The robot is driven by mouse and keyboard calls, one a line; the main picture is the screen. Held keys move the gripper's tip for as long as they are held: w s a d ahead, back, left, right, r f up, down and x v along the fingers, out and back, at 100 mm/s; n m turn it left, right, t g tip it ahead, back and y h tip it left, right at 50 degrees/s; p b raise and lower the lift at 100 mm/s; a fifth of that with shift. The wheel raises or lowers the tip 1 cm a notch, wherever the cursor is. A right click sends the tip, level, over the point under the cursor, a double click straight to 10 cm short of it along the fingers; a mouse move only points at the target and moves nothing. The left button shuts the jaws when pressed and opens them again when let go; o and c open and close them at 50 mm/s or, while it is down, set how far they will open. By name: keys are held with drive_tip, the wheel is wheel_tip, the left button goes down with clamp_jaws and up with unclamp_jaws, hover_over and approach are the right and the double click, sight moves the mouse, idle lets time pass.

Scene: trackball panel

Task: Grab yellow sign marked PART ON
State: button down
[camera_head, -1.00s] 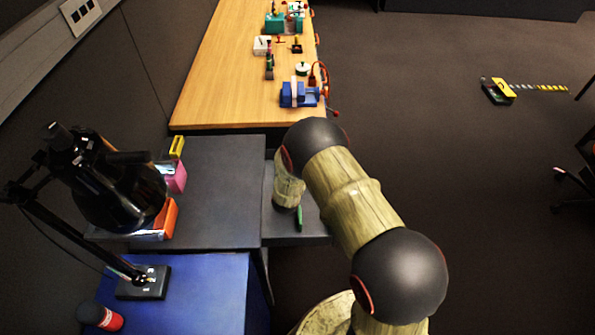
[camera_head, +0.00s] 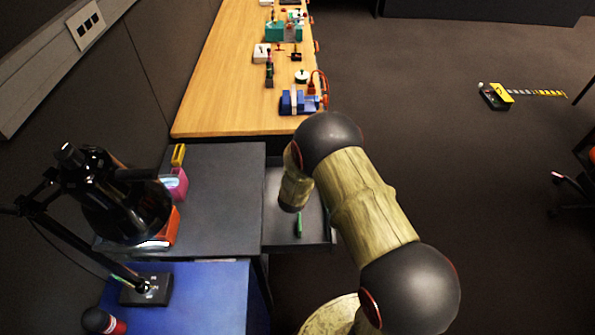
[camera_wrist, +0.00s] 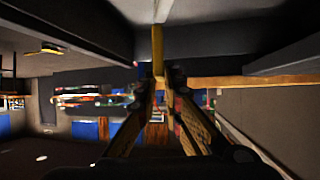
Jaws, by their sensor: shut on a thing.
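In the wrist view my gripper (camera_wrist: 159,84) is shut on a narrow yellow piece, the yellow sign (camera_wrist: 157,48), seen nearly edge-on between the fingertips. Its marking cannot be read from here. In the head view my arm reaches over the open grey drawer (camera_head: 318,232) beside the dark cabinet. My gripper and the sign are hidden there behind my arm.
A green pen-like thing (camera_head: 299,224) lies in the drawer. A black lamp (camera_head: 122,205), a pink item (camera_head: 174,184) and a small yellow item (camera_head: 178,155) are on the left. A wooden bench (camera_head: 225,95) with tools stands behind. Floor on the right is mostly open.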

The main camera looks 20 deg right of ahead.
drive_tip(key=s+d+r+p, duration=0.2)
drive_tip(key=s+d+r, duration=0.3)
drive_tip(key=d, duration=0.5)
wheel_tip(320, 180, up, 2)
drive_tip(key=shift+s+d+r+p, duration=0.15)
drive_tip(key=shift+s+r+p, duration=0.05)
drive_tip(key=shift+s+p, duration=0.15)
